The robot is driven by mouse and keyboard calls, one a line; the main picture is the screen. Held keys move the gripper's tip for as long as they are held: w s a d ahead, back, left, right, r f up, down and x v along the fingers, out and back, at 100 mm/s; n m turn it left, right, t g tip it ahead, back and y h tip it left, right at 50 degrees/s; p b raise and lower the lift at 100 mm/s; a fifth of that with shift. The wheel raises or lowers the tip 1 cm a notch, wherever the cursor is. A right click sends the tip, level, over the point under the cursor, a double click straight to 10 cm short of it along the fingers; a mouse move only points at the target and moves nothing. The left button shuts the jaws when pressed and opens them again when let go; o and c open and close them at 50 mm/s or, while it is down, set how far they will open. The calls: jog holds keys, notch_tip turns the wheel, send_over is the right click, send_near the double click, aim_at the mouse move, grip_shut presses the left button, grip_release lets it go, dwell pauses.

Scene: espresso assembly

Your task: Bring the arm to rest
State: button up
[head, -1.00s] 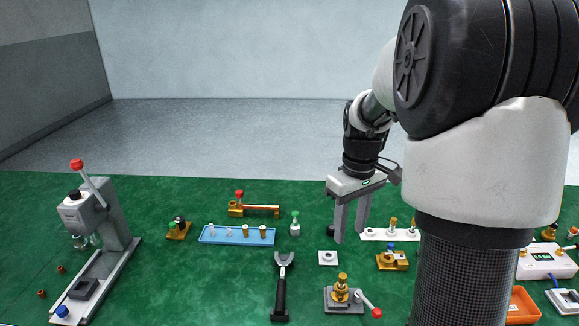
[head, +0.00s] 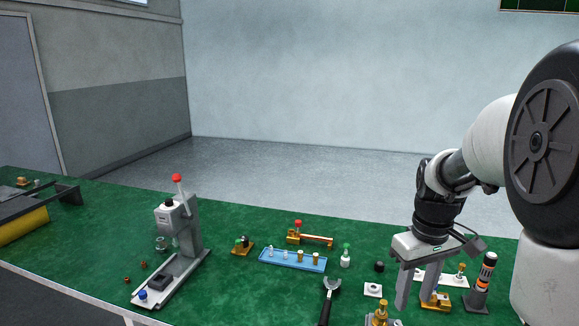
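My gripper (head: 414,303) hangs from my arm at the right of the head view, fingers pointing down. Its two grey fingers stand apart with nothing seen between them, so it is open and empty. It is in front of a white tray (head: 432,280) and a brass block (head: 441,301), and to the right of a small white square plate (head: 373,290). I cannot tell how high the fingertips are above the green table (head: 90,215).
A lever press (head: 183,232) stands left of centre. A blue tray (head: 290,261) with small parts, a brass handle piece (head: 310,238) and a black wrench (head: 328,298) lie mid-table. A dark stand with an orange-banded cylinder (head: 485,270) is right of my gripper.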

jog(key=s+a+r+m+t+p, duration=0.3)
jog(key=s+a+r+t+p, duration=0.2)
jog(key=s+a+r+p, duration=0.3)
jog(key=s+a+r, duration=0.3)
jog(key=s+r, duration=0.4)
jog(key=r, duration=0.2)
jog(key=shift+s+a+r, duration=0.15)
jog(key=shift+a+r, duration=0.05)
jog(key=shift+r, duration=0.2)
jog(key=shift+d, duration=0.1)
